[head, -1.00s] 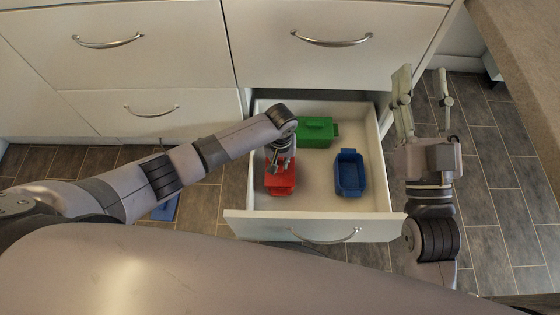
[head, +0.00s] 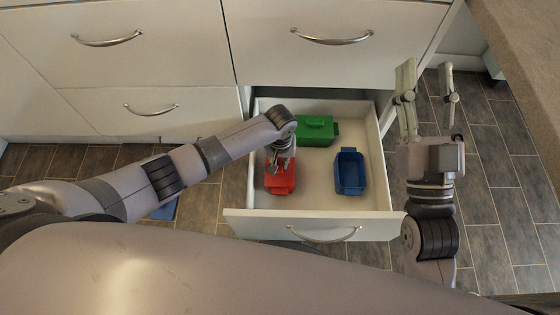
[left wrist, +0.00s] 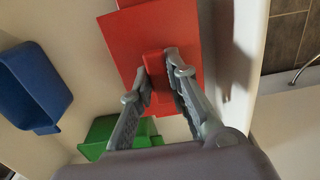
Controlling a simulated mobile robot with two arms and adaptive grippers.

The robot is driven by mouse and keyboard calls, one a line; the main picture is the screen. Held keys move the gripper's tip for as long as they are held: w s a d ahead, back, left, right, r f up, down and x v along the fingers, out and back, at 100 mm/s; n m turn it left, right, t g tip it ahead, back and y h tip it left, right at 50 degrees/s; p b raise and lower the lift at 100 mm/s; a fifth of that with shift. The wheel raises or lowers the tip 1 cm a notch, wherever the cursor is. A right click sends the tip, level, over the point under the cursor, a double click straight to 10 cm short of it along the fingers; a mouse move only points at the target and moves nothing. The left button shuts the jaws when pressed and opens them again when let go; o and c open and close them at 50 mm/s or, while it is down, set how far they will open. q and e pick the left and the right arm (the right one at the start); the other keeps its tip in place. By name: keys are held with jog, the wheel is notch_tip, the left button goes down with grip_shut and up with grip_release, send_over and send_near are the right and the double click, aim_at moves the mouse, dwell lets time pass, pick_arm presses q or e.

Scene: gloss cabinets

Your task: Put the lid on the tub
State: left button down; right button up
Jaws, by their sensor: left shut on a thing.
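My left gripper (head: 280,160) reaches down into the open drawer (head: 322,222) at its left side. In the left wrist view its fingers (left wrist: 160,75) are shut on the raised grip of a flat red lid (left wrist: 190,40). The red tub (head: 281,185) is at the same spot in the drawer, mostly hidden by the lid and gripper; I cannot tell whether the lid is seated. My right gripper (head: 427,95) is open and empty, right of the drawer.
An open blue tub (head: 350,172) stands at the drawer's right, and a green tub (head: 315,130), apparently lidded, at the back. A blue flat piece (head: 165,211) lies on the floor left of the drawer. A countertop (head: 535,70) edges the right.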

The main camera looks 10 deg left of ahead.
pick_arm(q)
jog(key=shift+f, duration=0.15)
pick_arm(e)
jog(key=shift+s+r, duration=0.1)
jog(key=shift+r, duration=0.1)
pick_arm(q)
jog(key=c, duration=1.5)
grip_release()
jog(key=shift+o, duration=0.2)
pick_arm(e)
jog(key=shift+r, duration=0.1)
pick_arm(q)
notch_tip(320, 180, up, 12)
